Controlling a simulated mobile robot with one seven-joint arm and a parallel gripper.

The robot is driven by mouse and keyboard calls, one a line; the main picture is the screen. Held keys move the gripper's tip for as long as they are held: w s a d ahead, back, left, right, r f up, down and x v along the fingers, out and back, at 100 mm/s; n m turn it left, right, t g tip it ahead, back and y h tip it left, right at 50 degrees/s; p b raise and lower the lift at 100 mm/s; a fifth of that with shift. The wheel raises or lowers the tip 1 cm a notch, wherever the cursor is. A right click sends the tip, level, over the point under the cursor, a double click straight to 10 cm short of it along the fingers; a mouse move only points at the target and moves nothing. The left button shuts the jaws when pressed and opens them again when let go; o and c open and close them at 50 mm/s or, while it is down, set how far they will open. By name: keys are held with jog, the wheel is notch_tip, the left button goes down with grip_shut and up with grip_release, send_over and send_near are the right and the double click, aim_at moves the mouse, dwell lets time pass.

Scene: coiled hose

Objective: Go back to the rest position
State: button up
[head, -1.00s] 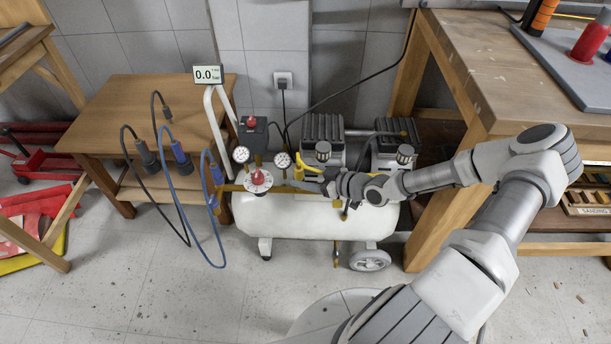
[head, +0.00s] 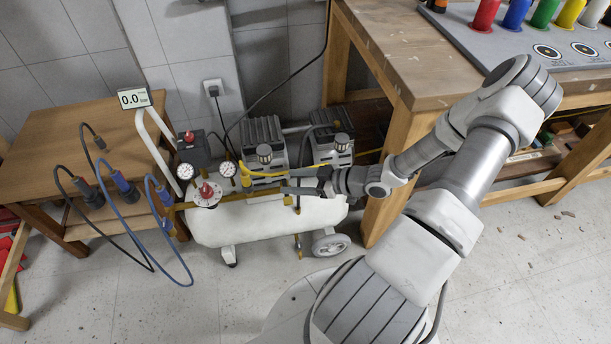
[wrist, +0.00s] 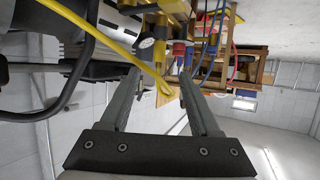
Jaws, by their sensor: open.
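My gripper (head: 298,181) is open in the head view, in front of the air compressor's tank (head: 225,222) and right of its gauges. In the wrist view its two fingers (wrist: 160,74) are apart. A yellow hose (wrist: 88,27) crosses that view from the top left and curves down near the fingertips; I cannot tell how close it is. The yellow hose also shows in the head view (head: 266,173), just above the fingers. My arm reaches to the compressor from the right.
A wooden table (head: 50,125) at left has black and blue hoses with plugs at its front edge. A wooden workbench (head: 400,60) stands close to my arm at right, with coloured cylinders on a grey board. Floor in front is clear.

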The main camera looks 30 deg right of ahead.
jog(key=shift+v, duration=1.7)
